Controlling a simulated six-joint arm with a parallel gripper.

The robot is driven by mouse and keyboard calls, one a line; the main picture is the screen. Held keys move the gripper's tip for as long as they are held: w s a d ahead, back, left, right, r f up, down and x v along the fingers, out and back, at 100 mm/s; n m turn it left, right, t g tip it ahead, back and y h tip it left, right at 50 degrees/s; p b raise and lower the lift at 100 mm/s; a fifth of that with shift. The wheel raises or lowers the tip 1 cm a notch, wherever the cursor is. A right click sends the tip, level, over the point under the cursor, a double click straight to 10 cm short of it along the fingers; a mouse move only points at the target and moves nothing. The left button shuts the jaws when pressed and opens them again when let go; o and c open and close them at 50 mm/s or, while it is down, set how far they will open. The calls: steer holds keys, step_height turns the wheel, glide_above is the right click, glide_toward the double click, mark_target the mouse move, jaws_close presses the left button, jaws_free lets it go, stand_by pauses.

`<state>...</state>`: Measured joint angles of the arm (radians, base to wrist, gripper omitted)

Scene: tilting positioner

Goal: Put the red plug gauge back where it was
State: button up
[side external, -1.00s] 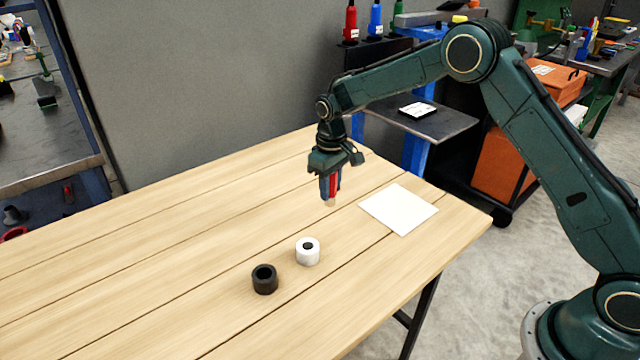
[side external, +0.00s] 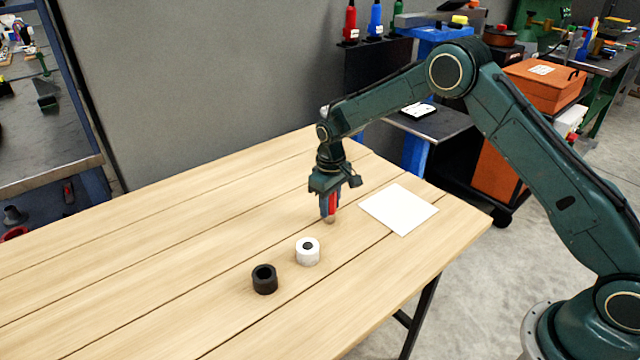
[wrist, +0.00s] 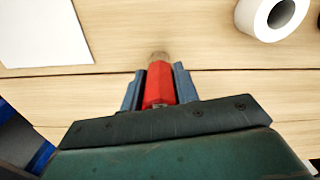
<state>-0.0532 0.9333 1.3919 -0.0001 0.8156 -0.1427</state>
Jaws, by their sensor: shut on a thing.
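My gripper (side external: 330,204) is shut on the red plug gauge (side external: 332,203), low over the wooden table between the white ring and the white sheet. In the wrist view the red gauge (wrist: 159,84) sits between the two blue-grey fingers, and its pale tip points away from the gripper. In the side view the tip is down, at or just above the table; I cannot tell if it touches. A white ring (side external: 308,257) with a dark hole stands nearer the camera. A black ring (side external: 265,284) stands beside it to the left.
A flat white sheet (side external: 398,209) lies on the table (side external: 190,235) to the right of the gripper. The left part of the table is clear. A grey wall panel (side external: 200,90) rises behind the table. A dark shelf (side external: 440,122) stands behind at the right.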

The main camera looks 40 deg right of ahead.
steer(key=shift+f, duration=0.1)
steer(key=o, duration=1.1)
step_height(320, 180, up, 11)
steer(key=shift+r, duration=0.65)
steer(key=shift+r, duration=0.1)
